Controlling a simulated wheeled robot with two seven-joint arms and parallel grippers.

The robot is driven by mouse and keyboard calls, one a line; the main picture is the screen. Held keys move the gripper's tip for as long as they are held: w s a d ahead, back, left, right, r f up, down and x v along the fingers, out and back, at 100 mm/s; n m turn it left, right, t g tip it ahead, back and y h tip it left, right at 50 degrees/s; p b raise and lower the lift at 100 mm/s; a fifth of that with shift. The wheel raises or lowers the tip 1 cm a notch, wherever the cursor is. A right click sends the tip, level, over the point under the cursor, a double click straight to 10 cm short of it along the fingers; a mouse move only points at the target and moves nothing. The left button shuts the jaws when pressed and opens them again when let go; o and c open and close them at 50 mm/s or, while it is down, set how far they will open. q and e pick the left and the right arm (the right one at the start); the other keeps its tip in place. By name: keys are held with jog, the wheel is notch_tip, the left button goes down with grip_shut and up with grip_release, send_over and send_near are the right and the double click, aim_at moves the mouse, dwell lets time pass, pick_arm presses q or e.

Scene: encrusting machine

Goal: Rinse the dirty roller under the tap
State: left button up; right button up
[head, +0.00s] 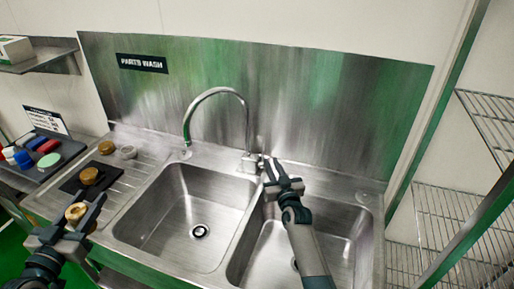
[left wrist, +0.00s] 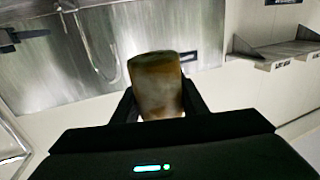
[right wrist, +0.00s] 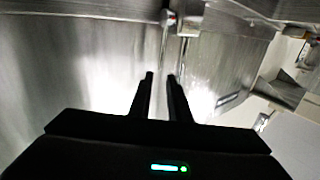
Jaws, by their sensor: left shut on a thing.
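A roller (left wrist: 156,84), pale with brown smears, is held upright between the fingers of my left gripper in the left wrist view. In the head view my left gripper (head: 86,209) is over the front of the drainboard, left of the sink, shut on this roller (head: 76,212). The tap (head: 216,92) is a tall curved spout above the left basin (head: 190,222). No water stream shows. My right gripper (head: 268,171) is beside the tap's base, over the back of the divider. Its fingers (right wrist: 161,76) stand slightly apart, with nothing clearly between them.
The right basin (head: 255,255) lies under my right arm. Brown round parts (head: 107,147) and a grey one (head: 127,152) sit on the ribbed drainboard (head: 150,160). A tray of coloured items (head: 48,161) is at far left. Wire shelves (head: 460,215) stand at right.

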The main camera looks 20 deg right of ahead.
aim_at(264, 147)
jog(key=shift+w+b, duration=3.8)
jog(key=shift+w, duration=1.85)
grip_shut()
